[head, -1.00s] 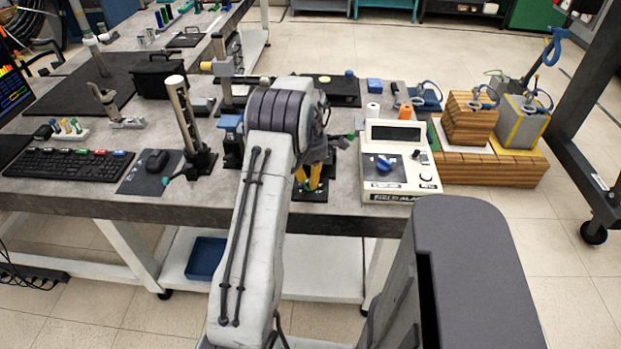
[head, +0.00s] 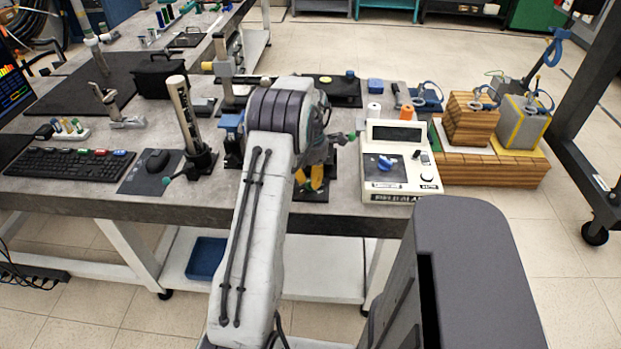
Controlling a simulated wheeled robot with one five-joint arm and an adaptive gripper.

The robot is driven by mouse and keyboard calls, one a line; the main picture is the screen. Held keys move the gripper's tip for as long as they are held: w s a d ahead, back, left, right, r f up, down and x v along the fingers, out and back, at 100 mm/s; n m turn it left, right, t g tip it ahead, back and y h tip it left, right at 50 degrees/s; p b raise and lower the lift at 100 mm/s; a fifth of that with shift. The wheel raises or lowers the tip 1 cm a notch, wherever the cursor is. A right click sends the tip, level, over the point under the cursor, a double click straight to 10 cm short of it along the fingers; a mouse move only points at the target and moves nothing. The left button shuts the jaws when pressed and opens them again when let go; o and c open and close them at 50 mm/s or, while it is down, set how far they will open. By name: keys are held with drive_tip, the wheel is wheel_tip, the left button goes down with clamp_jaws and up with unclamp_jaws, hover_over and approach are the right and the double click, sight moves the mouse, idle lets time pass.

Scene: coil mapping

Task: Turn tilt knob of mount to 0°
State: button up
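My gripper (head: 309,180), with yellow fingers, hangs at the end of my arm over a dark base plate (head: 313,194) near the front edge of the bench. A mount appears to stand there, mostly hidden behind my arm. A green-tipped knob (head: 351,135) sticks out to the right of my wrist, and I cannot tell whether it is the tilt knob. The two fingers show a small gap, but whether they touch or grip anything is too small to tell. No angle marking can be read.
A cream control box (head: 400,170) with a blue dial stands just right of my gripper. A keyboard (head: 68,165) and mouse (head: 157,160) lie farther left. Wooden blocks (head: 490,165) sit at right.

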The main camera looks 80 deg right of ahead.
drive_tip(key=o, duration=0.5)
drive_tip(key=shift+r, duration=0.1)
wheel_tip(320, 180, up, 12)
drive_tip(key=shift+a+f, duration=0.1)
drive_tip(key=shift+f, duration=0.05)
idle(0.4)
idle(0.8)
